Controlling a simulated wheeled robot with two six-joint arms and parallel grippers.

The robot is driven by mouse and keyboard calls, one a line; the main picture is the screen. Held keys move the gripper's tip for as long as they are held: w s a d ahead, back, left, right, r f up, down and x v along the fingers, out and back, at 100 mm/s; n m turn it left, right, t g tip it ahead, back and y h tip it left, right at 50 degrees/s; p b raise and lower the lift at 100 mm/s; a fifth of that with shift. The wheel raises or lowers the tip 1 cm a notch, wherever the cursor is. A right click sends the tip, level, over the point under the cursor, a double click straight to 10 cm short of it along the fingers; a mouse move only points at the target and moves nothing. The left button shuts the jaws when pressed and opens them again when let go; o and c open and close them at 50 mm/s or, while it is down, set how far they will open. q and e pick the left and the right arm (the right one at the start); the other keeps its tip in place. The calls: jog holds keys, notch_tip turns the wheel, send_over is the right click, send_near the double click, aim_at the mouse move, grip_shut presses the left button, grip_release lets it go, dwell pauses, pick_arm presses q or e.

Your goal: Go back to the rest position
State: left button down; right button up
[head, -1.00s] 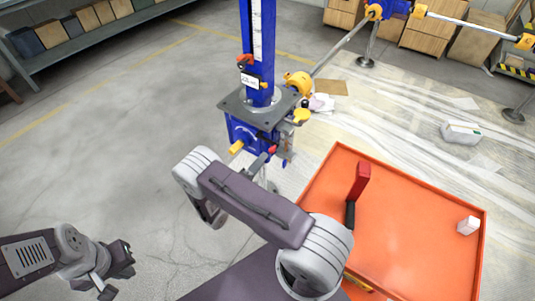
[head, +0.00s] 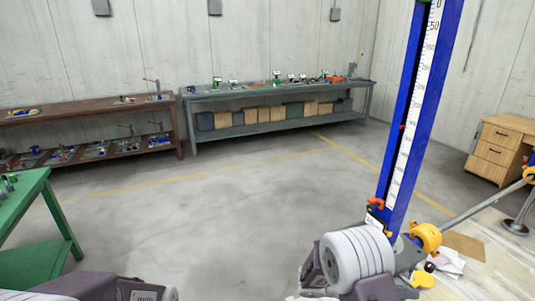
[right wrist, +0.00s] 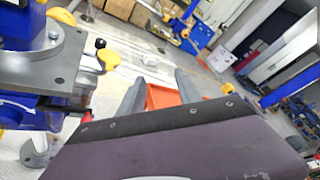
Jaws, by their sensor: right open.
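The screw jack (head: 415,120) stands at the right of the head view, a tall upright blue column with a white scale. Its grey plate and blue housing (right wrist: 40,80) show at the left of the right wrist view. My right gripper (right wrist: 158,92) is open there, its two grey fingers apart with nothing between them in their grip. The orange tray (right wrist: 162,97) shows beyond and between the fingers. In the head view my right arm is low, in front of the jack, and its fingers cannot be made out. My left arm shows only at the bottom left; its gripper is out of frame.
A green table (head: 35,222) stands at the left. A brown bench (head: 95,128) and a grey-green bench (head: 280,105) with tools line the back wall. A wooden drawer cabinet (head: 500,150) is at the right. The floor between is clear.

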jog(key=s+a+r+m+g+y+p, duration=0.1)
jog(key=s+a+m+y, duration=0.2)
jog(key=s+m+y, duration=0.3)
jog(key=s+a+r+m+g+y+p, duration=0.1)
jog(key=s+a+m+y+p, duration=0.2)
jog(key=s+m, duration=0.4)
pick_arm(q)
notch_tip(320, 180, up, 4)
jog(key=shift+b, duration=0.6)
pick_arm(e)
jog(key=w+a+f+m+t+y, duration=0.1)
jog(key=a+f+m+t+y, duration=0.1)
jog(key=a+m, duration=0.3)
jog(key=w+a+f+m+t+y, duration=0.1)
jog(key=a+m+y, duration=0.3)
jog(key=m, duration=0.5)
jog(key=a+f, duration=0.1)
jog(key=a, duration=0.1)
jog(key=shift+w+a+t+y, duration=0.3)
jog(key=shift+t+y, duration=0.1)
pick_arm(q)
jog(key=shift+s, duration=0.1)
